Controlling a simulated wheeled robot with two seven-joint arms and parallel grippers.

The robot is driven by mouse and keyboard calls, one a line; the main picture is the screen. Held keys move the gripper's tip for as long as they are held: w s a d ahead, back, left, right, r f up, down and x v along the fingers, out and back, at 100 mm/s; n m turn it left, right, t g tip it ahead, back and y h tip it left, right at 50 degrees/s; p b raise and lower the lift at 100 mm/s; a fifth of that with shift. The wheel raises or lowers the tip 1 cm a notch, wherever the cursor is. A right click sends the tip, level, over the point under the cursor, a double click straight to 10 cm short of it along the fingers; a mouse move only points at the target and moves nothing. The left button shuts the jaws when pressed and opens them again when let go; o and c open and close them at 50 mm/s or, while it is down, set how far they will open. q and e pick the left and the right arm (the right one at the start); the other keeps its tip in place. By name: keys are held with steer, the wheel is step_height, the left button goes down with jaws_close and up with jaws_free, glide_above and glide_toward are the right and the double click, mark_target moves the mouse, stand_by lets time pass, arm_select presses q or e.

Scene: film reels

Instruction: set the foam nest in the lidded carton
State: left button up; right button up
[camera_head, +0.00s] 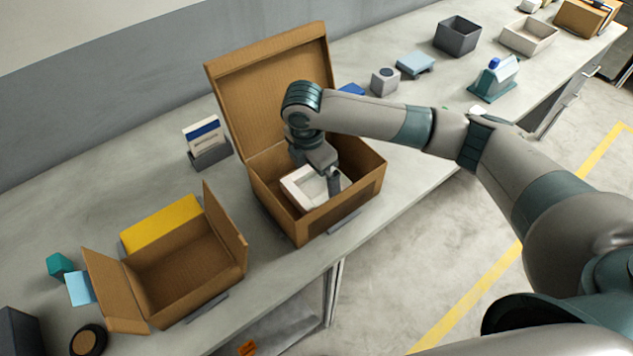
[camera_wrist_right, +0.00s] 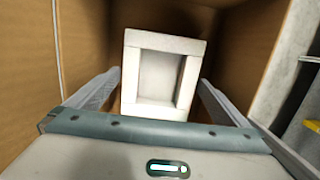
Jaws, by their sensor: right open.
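The foam nest (camera_head: 301,187) is a white block with a square hollow. It lies inside the lidded carton (camera_head: 275,202), a brown box whose lid (camera_head: 270,85) stands up at the back. My right gripper (camera_head: 334,185) reaches down into the carton over the nest. In the right wrist view, the nest (camera_wrist_right: 160,112) lies between the two spread fingers (camera_wrist_right: 158,92), with gaps beside it, so the gripper is open. The carton walls (camera_wrist_right: 238,52) surround it there. Whether the nest rests flat on the carton's floor cannot be told. My left gripper is not in view.
A second open carton (camera_head: 180,280) with flaps up stands to the left. A yellow panel (camera_head: 160,224) lies behind it. A grey holder (camera_head: 210,153) stands left of the lidded carton. A grey bin (camera_head: 457,36) and a beige tray (camera_head: 528,36) stand at the far right.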

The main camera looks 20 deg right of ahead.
mark_target(312, 191)
step_height(312, 191, up, 10)
steer(key=a+b, duration=0.1)
steer(key=b, duration=0.1)
steer(key=shift+s+f, duration=0.2)
stand_by(0.6)
